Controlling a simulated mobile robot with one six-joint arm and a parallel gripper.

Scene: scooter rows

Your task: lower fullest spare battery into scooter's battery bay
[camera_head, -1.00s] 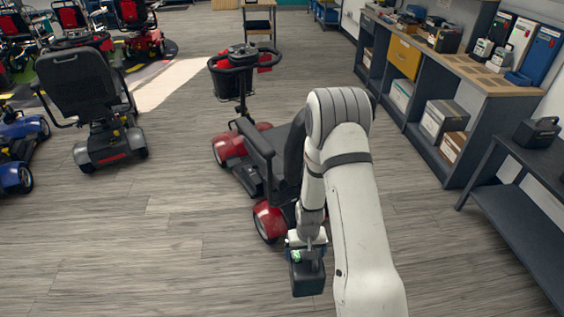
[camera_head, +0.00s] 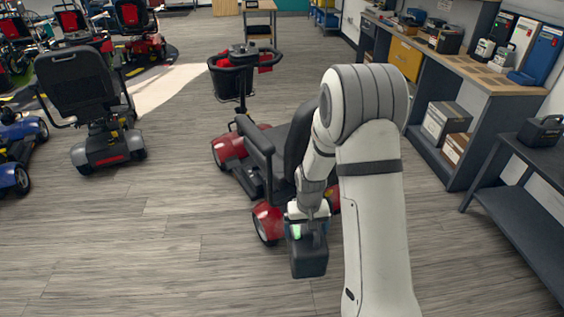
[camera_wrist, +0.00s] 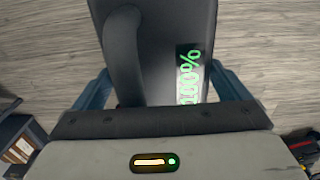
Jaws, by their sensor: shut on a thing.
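My gripper (camera_head: 308,216) is shut on a dark grey battery (camera_head: 309,257) and holds it up in the air behind the red scooter (camera_head: 266,222). In the wrist view the battery (camera_wrist: 150,40) hangs between the blue fingers, with its handle at the left and a green display reading 100% at the right. The battery looks upright. The scooter has a black seat and a front basket. Its battery bay is not visible; my arm and the battery cover part of the scooter's rear.
Another dark battery (camera_head: 540,131) stands on a grey bench (camera_head: 545,160) at the right. A long workbench (camera_head: 480,80) with boxes and devices runs along the right wall. A black-seated scooter (camera_head: 85,95) stands at the left. The floor left of the red scooter is clear.

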